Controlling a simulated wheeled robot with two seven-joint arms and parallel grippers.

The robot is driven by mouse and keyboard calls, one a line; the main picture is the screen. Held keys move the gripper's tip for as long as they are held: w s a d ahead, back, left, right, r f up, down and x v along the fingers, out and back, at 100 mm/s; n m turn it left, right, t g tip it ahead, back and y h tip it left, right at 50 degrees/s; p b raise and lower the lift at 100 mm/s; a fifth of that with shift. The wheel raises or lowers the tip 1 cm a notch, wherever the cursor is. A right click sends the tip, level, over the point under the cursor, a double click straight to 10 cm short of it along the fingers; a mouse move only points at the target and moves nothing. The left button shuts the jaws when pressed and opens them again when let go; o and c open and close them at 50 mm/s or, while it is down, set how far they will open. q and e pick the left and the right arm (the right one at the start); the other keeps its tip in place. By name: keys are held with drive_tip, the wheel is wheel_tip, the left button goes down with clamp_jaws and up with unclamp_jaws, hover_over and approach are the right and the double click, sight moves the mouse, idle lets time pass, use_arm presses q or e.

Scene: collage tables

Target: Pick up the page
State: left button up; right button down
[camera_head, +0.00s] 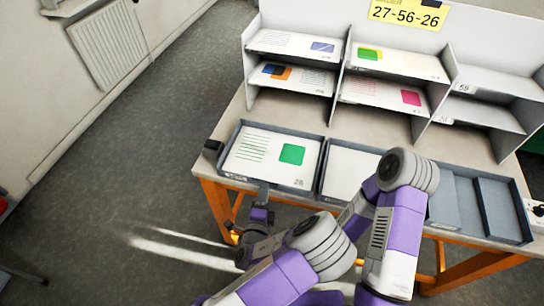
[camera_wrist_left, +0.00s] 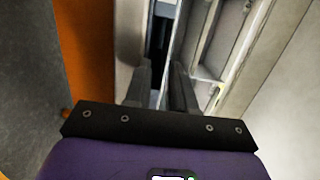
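A white page (camera_head: 265,153) with green lines and a green square lies flat in the left front tray (camera_head: 231,137). Another white page (camera_head: 346,168) lies in the middle tray, partly hidden by my arm. Several more pages lie on the shelves, among them one with a blue patch (camera_head: 298,44) and one with a magenta square (camera_head: 384,94). My left gripper (camera_head: 264,190) is at the front edge of the left tray, pointing towards the table. In the left wrist view its fingers (camera_wrist_left: 162,66) are apart, with no page seen between them. My right gripper is not seen.
The grey shelf unit (camera_head: 345,55) stands at the back of the orange-legged table (camera_head: 222,205). A yellow sign (camera_head: 408,13) reading 27-56-26 is on top. A right tray (camera_head: 505,208) looks empty. Open floor (camera_head: 130,150) lies to the left.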

sight(271, 173)
use_arm(q)
drive_tip(key=w+d, duration=0.1)
drive_tip(key=w, duration=0.1)
drive_tip(key=w+d, duration=0.1)
drive_tip(key=w, duration=0.4)
drive_tip(key=shift+d+r+b, duration=0.3)
drive_tip(key=shift+d+b, duration=0.1)
drive_tip(key=shift+w+r, duration=0.1)
drive_tip(key=shift+w, duration=0.15)
drive_tip(key=shift+a+r+t, duration=0.1)
drive_tip(key=shift+r+t, duration=0.05)
drive_tip(key=shift+t, duration=0.15)
drive_tip(key=shift+w, duration=0.1)
clamp_jaws()
